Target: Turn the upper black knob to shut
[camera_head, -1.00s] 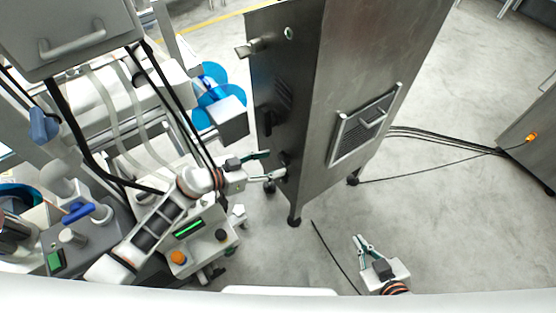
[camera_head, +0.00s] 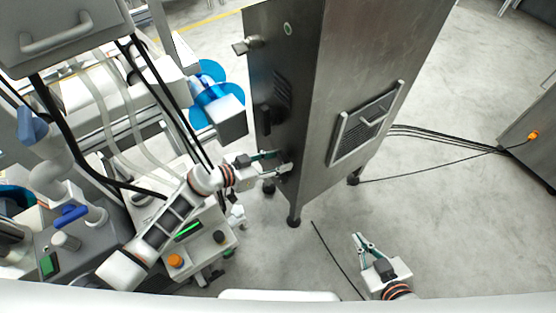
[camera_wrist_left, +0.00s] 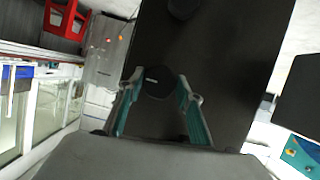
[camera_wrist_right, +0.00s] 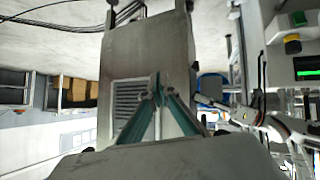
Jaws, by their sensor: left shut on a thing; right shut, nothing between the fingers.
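A round black knob (camera_wrist_left: 158,81) with a small pale mark sits on the dark face of the tall steel cabinet (camera_head: 350,60). My left gripper (camera_wrist_left: 158,90) has one finger on each side of this knob and is shut on it. In the head view my left gripper (camera_head: 286,162) is at the lower part of the cabinet's dark face, where the fingers partly hide the knob. A second dark part (camera_wrist_left: 184,8) shows at the top edge of the left wrist view. My right gripper (camera_head: 362,238) is shut and empty above the floor, in front of the cabinet; its fingertips meet in the right wrist view (camera_wrist_right: 158,90).
A black handle-like part (camera_head: 265,117) and a metal latch (camera_head: 245,45) stick out of the cabinet's dark face. Machinery with a blue reel (camera_head: 207,90) crowds the left. Dark cables (camera_head: 440,140) run right from the cabinet. The floor (camera_head: 450,230) at the right is mostly clear.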

